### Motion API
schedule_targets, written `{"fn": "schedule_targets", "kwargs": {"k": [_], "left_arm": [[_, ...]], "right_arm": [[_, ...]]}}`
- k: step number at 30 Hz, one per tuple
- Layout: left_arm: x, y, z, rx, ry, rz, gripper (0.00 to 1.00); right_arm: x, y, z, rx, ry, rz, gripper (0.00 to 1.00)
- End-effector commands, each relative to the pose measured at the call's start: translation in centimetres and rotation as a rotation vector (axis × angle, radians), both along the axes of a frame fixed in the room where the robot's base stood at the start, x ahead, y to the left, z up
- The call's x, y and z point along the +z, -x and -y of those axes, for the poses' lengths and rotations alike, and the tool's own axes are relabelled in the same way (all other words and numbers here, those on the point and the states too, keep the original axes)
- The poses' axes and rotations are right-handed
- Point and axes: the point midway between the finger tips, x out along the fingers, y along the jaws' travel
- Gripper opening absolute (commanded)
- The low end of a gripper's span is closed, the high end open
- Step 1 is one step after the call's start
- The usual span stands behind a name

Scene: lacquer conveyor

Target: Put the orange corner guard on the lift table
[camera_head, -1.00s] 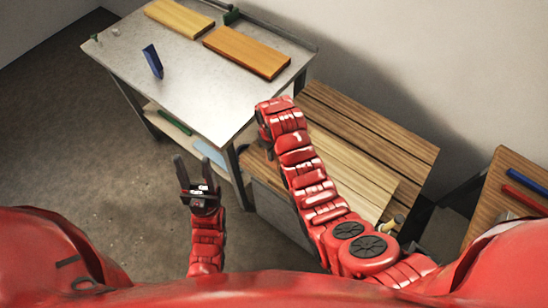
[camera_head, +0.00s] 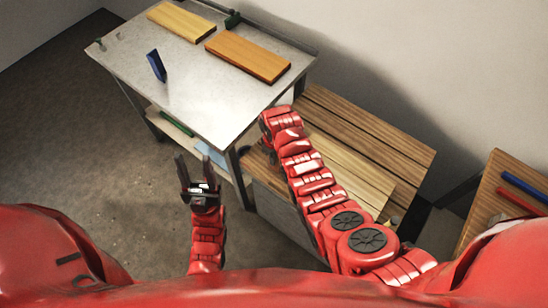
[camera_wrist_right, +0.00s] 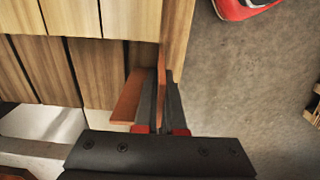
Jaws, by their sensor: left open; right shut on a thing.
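The orange corner guard (camera_wrist_right: 127,97) shows in the right wrist view as an L-shaped brown-orange piece, with one leg flat and one upright. My right gripper (camera_wrist_right: 158,98) is shut on it, beside the end of a stack of wooden planks (camera_wrist_right: 85,65). I cannot tell whether the guard touches the planks. In the head view the right gripper's fingers are hidden behind its red arm, near the left end of the planks (camera_head: 365,130). My left gripper (camera_head: 192,163) is open and empty above the floor. I cannot tell for sure which surface is the lift table.
A steel-topped table (camera_head: 200,85) at the back left carries a yellow board (camera_head: 181,21), an orange-brown board (camera_head: 247,56) and an upright blue piece (camera_head: 157,66). The planks rest on a grey base (camera_head: 280,208). A wooden bench (camera_head: 500,195) stands at right. Left floor is clear.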

Motion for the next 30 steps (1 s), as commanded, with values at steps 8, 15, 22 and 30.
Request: {"fn": "schedule_targets", "kwargs": {"k": [8,15,22,30], "left_arm": [[-0.2,0.0,0.0,0.0,0.0,0.0,0.5],[-0.2,0.0,0.0,0.0,0.0,0.0,0.5],[-0.4,0.0,0.0,0.0,0.0,0.0,0.5],[-2.1,0.0,0.0,0.0,0.0,0.0,0.5]], "right_arm": [[-0.2,0.0,0.0,0.0,0.0,0.0,0.37],[-0.2,0.0,0.0,0.0,0.0,0.0,0.37],[0.9,-0.2,-0.1,0.0,-0.002,0.004,0.37],[4.6,-0.3,-0.1,-0.001,-0.004,0.009,0.37]]}}
